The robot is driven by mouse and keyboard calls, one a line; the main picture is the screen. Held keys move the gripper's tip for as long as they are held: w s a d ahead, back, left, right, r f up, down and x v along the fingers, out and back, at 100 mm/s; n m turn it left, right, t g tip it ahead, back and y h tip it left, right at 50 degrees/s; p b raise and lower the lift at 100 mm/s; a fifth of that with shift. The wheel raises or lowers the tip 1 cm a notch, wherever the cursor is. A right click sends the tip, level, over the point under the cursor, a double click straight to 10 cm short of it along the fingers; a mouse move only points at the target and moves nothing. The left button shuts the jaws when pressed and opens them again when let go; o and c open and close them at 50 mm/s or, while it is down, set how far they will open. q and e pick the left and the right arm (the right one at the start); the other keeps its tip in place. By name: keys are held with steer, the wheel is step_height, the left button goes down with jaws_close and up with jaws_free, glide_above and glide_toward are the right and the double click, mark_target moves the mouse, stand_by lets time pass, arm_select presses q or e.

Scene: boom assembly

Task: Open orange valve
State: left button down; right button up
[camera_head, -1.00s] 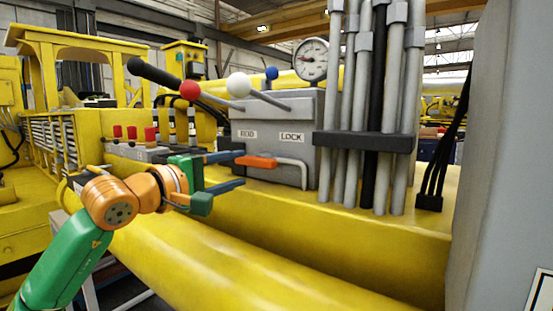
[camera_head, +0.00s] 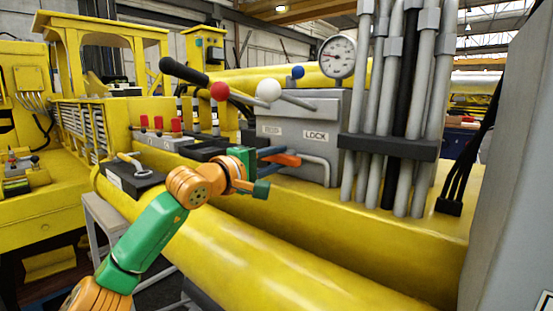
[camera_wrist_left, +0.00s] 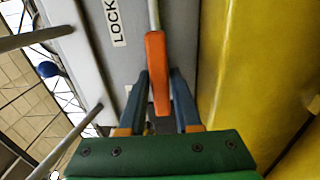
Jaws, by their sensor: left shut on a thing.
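The orange valve handle (camera_head: 289,160) sits on a bent grey pipe (camera_head: 318,163) at the front of a grey control box (camera_head: 300,130) marked LOCK. My left gripper (camera_head: 280,159) reaches it from the left. In the left wrist view the handle (camera_wrist_left: 156,52) lies between the two blue fingers of my left gripper (camera_wrist_left: 160,78), which is shut on it. The fingers hide part of the handle in the head view. My right gripper is not in view.
Levers with a red knob (camera_head: 219,90) and a white knob (camera_head: 268,90) project above the box. A pressure gauge (camera_head: 337,56) and vertical grey hoses (camera_head: 390,100) stand to its right. A yellow boom (camera_head: 270,240) runs below my left arm.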

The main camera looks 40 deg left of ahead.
arm_select(q)
steer(key=n, duration=0.2)
steer(key=n+b, duration=0.1)
steer(key=shift+f+n, duration=0.2)
steer(key=shift+n, duration=0.2)
steer(key=n+b, duration=0.1)
steer(key=n, duration=0.3)
steer(key=shift+f+n, duration=0.1)
steer(key=shift+n, duration=0.2)
steer(key=n+b, duration=0.1)
steer(key=n, duration=0.4)
steer(key=shift+d, duration=0.15)
steer(key=shift+d+n, duration=0.1)
steer(key=shift+n, duration=2)
steer(key=c, duration=0.7)
jaws_free()
